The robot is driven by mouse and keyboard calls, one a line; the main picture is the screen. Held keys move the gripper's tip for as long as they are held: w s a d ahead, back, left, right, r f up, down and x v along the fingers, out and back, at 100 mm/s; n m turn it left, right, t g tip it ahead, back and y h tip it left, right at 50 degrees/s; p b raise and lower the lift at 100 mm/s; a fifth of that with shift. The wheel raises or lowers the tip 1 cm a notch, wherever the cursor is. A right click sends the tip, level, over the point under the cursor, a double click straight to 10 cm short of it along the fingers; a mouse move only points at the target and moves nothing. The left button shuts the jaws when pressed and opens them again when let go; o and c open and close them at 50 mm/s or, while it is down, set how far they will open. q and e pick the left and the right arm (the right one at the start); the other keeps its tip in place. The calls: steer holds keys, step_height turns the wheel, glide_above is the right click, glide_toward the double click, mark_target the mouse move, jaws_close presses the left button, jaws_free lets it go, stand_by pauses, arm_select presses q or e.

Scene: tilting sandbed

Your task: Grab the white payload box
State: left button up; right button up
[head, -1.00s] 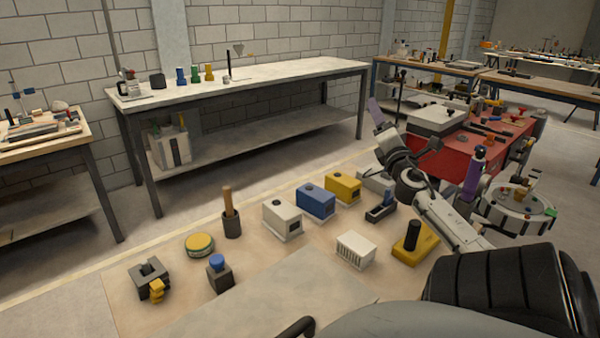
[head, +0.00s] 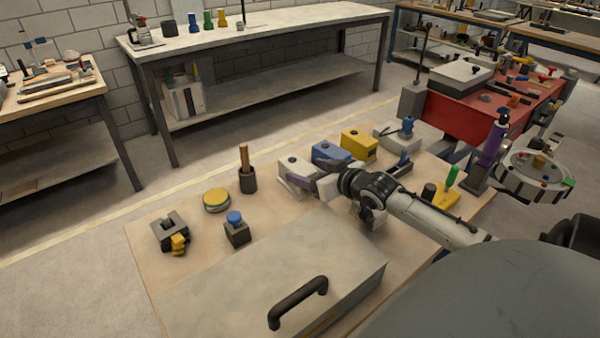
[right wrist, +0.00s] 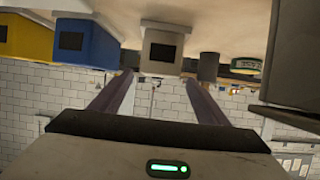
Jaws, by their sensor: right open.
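The white payload box (head: 290,163) stands on the beige work board, left of a blue box (head: 328,152). It has a dark round spot on top, and its right side is partly hidden by my right gripper (head: 304,179). In the right wrist view the white box (right wrist: 163,47) shows upside down, with a dark square on its face. It lies just beyond and between the fingertips of my right gripper (right wrist: 158,77). The purple-grey fingers are apart, with nothing gripped between them. I cannot tell whether a finger touches the box. My left gripper is not in view.
A yellow box (head: 359,145) stands right of the blue one. A dark cup with a wooden handle (head: 246,178) and a yellow-topped round tin (head: 216,200) stand to the left. A grey slab with a black handle (head: 298,302) fills the front. My right arm hides some board.

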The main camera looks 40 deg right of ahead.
mark_target(301, 167)
steer(key=shift+x, duration=3.05)
steer(key=shift+d, duration=0.1)
steer(key=c, duration=1.2)
steer(key=shift+r, duration=0.1)
steer(key=c, duration=0.3)
